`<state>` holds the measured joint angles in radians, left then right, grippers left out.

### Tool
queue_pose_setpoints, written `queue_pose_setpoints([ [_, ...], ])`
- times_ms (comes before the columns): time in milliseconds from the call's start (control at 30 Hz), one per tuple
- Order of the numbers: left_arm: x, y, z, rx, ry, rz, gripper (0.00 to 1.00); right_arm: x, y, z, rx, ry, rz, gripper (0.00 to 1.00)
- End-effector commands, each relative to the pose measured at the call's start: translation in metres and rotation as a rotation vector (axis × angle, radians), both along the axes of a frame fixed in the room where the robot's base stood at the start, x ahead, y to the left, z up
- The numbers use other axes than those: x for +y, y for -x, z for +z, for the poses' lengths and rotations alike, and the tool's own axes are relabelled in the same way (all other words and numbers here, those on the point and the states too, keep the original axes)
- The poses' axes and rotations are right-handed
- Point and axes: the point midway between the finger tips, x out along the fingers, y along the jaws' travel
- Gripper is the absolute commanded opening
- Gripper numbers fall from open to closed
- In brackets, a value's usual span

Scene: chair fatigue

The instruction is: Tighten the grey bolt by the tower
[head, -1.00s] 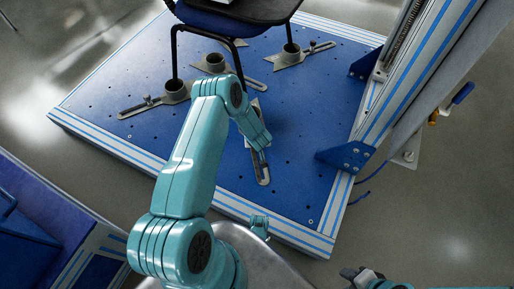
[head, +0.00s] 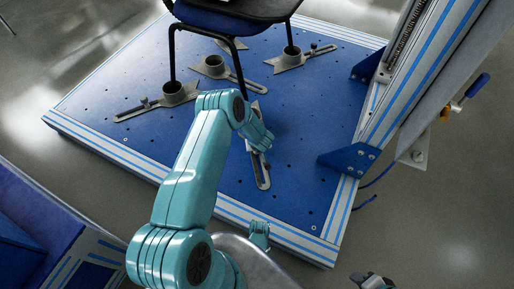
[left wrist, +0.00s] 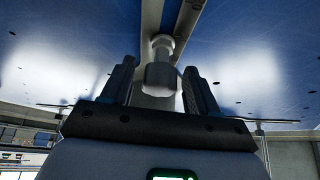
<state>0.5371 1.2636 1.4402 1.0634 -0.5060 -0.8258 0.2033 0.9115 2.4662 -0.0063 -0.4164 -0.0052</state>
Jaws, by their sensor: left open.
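In the left wrist view, a grey bolt (left wrist: 160,75) with a rounded head stands out from a grey slotted bar (left wrist: 152,22). My left gripper (left wrist: 160,78) is open, with one dark finger on each side of the bolt head; I cannot tell whether they touch it. In the head view, my left wrist (head: 260,136) hangs over the front clamp's slotted bar (head: 262,175) and hides its bolt and my fingertips. The tower (head: 405,85) rises at the right. My right gripper (head: 371,281) is at the bottom edge, cut off, its jaws unclear.
A blue base plate (head: 95,85) with holes and striped edges carries a chair (head: 225,20). Its legs stand in several grey cup clamps (head: 172,88), with another clamp (head: 291,55) nearer the tower. A blue bracket (head: 350,158) joins tower and plate. Bare floor lies at right.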

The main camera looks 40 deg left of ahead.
Motion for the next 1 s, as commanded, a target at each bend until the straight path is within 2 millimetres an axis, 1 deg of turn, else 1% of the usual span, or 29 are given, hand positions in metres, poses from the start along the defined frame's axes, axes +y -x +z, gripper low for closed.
queue_pose_setpoints([
  [100,-0.002,-0.002,-0.001,-0.001,0.001,0.144,0.60,0.000,0.000,-0.002,0.000,0.000,0.000,0.43],
  [200,-0.001,-0.002,-0.001,-0.002,0.000,0.226,0.60,0.000,0.000,-0.005,0.001,0.000,0.000,0.43],
  [533,-0.001,-0.001,-0.001,-0.001,-0.001,0.268,0.60,0.000,0.000,-0.007,0.001,0.000,0.000,0.43],
  [800,-0.001,-0.003,-0.003,-0.002,-0.001,0.543,0.60,0.000,0.000,-0.026,0.001,0.000,0.000,0.43],
  [1000,-0.001,-0.002,0.000,0.000,0.000,0.601,0.60,0.000,0.000,-0.027,0.001,0.000,0.000,0.43],
])
